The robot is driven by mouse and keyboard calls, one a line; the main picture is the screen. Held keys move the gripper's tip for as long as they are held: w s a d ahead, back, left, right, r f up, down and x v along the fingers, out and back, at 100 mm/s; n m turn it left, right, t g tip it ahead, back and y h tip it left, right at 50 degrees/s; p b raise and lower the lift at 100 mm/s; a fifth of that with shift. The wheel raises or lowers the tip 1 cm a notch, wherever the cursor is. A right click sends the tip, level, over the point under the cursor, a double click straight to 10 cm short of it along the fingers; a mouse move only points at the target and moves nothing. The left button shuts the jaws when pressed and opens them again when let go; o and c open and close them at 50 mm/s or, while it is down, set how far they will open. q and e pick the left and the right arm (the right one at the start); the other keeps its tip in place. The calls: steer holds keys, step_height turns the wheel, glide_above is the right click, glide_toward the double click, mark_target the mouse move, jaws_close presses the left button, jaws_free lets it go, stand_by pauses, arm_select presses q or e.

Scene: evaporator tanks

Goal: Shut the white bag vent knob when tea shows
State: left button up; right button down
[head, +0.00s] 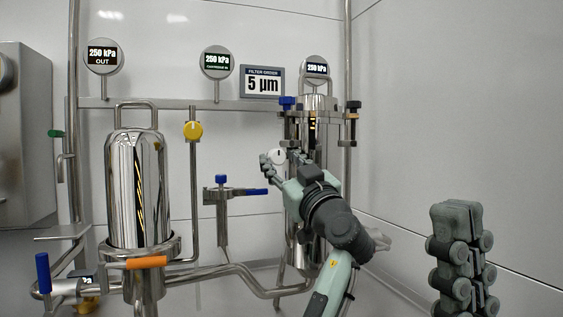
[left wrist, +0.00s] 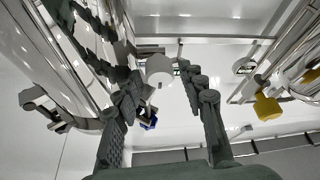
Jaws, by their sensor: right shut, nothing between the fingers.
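The white knob (head: 278,156) sits in front of the right-hand steel housing (head: 309,130), with a small dark mark on its face. My left gripper (head: 270,168) is at the knob, its fingers reaching up-left beside it. In the left wrist view the fingers (left wrist: 160,82) stand open on either side of the white knob (left wrist: 159,69), with gaps showing. My right gripper (head: 459,215) is shut and empty at the lower right, away from the equipment. I cannot make out any tea in either view.
A left steel housing (head: 138,190) has an orange handle (head: 146,262) below it. A yellow knob (head: 193,131) sits on a pipe, also in the left wrist view (left wrist: 266,107). A blue-handled valve (head: 250,191) stands left of my left gripper. Gauges read 250 kPa. The right wall is bare.

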arm_select(q)
steer(key=shift+o, duration=0.2)
steer(key=v, duration=0.8)
stand_by(0.4)
